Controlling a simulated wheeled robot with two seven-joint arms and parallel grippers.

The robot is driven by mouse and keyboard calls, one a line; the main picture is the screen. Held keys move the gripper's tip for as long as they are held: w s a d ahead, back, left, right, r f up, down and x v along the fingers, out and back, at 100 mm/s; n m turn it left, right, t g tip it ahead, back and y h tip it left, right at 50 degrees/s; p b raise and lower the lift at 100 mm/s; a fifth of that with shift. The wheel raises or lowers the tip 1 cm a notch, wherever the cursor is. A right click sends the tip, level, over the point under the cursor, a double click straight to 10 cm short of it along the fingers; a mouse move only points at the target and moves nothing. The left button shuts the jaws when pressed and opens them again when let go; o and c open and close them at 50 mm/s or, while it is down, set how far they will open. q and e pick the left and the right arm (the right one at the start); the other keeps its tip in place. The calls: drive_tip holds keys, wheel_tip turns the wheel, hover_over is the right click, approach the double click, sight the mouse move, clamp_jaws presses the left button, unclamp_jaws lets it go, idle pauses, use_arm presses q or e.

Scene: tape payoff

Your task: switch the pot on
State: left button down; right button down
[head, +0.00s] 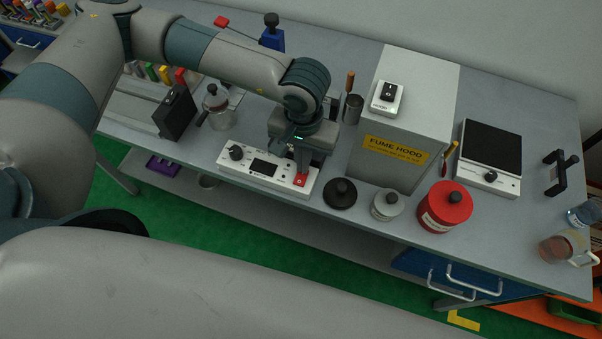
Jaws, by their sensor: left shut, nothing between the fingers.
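My left gripper (302,168) is shut and empty. It points down over the right end of a white control box (246,172) near the front edge of the bench. The box has a black knob, a dark display and a red switch (300,181). The fingertips are at or just above the red switch; I cannot tell whether they touch it or which way it is set. A red round pot (445,207) with a black knob on its lid and a pale label stands farther right. I cannot tell whether it is the task's pot. My right gripper is out of view.
A black lid (340,194) and a small pale jar (387,204) stand right of the control box. The grey fume hood box (400,142) rises behind them, with a switch (387,97) on top. A glass pot (217,108) stands left; a hot plate (490,157) right.

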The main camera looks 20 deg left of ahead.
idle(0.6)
use_arm(q)
drive_tip(key=shift+f+b, duration=0.75)
drive_tip(key=shift+b, duration=0.15)
idle(0.4)
drive_tip(key=shift+r, duration=0.2)
wheel_tip(320, 180, up, 7)
drive_tip(key=shift+f+p, duration=0.15)
drive_tip(key=shift+p, duration=0.3)
idle(0.5)
drive_tip(key=shift+s, duration=0.1)
idle(0.5)
